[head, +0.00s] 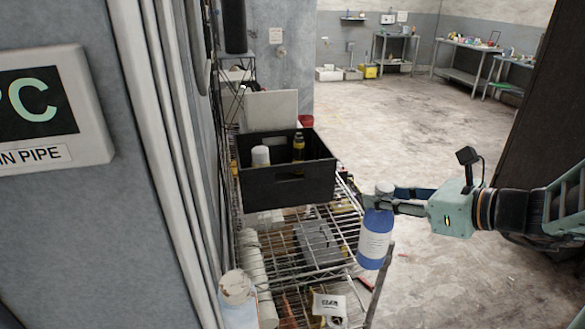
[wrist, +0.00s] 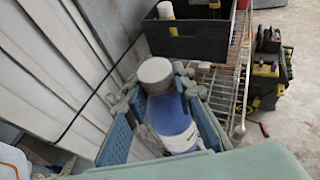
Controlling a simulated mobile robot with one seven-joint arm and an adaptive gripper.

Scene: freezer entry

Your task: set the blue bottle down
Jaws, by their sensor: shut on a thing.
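The blue bottle (head: 375,240) has a pale cap and a white label. It hangs roughly upright, slightly tilted, in the head view, at the right side of the wire shelf. My gripper (head: 380,202) is shut on it near its top, just under the cap. In the wrist view the bottle (wrist: 170,120) stands between the two fingers of my gripper (wrist: 162,98), with its cap toward the camera. Its lower end is partly hidden by my own body in the wrist view. I cannot tell whether its base touches anything.
A wire shelf (head: 318,256) runs along the left wall. A grey box (head: 318,242) and white bag (head: 329,306) lie lower. Open floor (head: 440,270) is at right.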

